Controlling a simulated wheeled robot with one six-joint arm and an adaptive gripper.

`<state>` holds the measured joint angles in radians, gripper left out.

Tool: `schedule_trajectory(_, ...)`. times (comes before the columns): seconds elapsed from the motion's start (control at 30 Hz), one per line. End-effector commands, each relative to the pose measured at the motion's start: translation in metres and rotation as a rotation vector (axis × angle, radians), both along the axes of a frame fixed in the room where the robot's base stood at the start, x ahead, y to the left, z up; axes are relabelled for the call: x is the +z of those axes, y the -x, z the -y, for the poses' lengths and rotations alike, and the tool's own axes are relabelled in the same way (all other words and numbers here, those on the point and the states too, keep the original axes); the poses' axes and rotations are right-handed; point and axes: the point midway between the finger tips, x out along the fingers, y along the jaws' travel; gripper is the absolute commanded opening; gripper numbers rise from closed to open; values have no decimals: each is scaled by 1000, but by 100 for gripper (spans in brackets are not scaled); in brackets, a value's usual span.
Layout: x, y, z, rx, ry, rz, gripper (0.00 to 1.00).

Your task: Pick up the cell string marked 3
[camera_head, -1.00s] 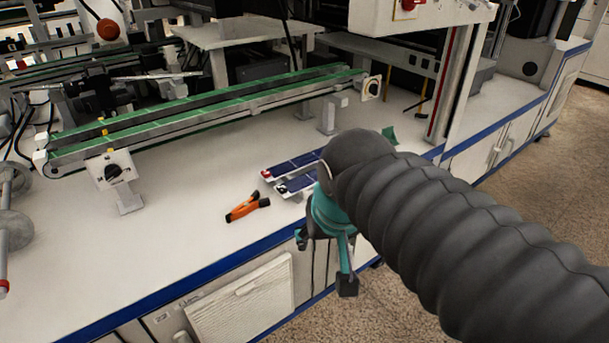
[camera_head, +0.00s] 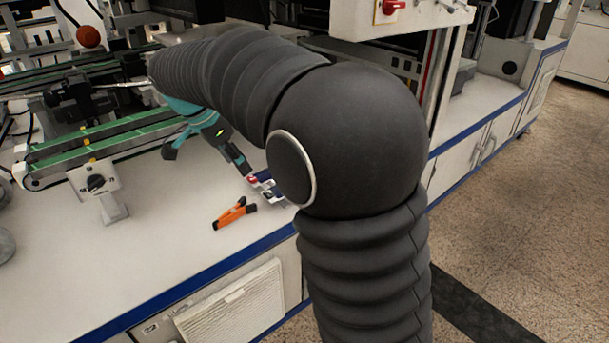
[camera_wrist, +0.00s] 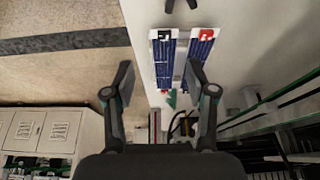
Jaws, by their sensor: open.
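Two long dark-blue cell strings lie side by side on the white bench. In the wrist view, the left string (camera_wrist: 163,62) has a black mark on its white end, and the right string (camera_wrist: 203,42) has a red mark. I cannot read either mark as a number. In the head view my arm hides most of the strings; the red-marked end (camera_head: 254,181) and the other end (camera_head: 272,193) show. My gripper (camera_head: 207,163) is open and empty above the bench. In the wrist view its fingers (camera_wrist: 159,66) are spread, with the black-marked string between them and nearer the right finger.
An orange-and-black hand tool (camera_head: 235,213) lies on the bench near the strings' ends. A green conveyor rail (camera_head: 110,135) runs behind, with a white knob post (camera_head: 97,188) in front of it.

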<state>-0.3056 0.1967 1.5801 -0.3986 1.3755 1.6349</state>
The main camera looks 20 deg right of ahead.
Motion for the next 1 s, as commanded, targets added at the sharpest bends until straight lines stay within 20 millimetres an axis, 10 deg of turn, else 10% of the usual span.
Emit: schedule_trajectory(1.0, -109, -26, 55, -9, 3, -2, 56)
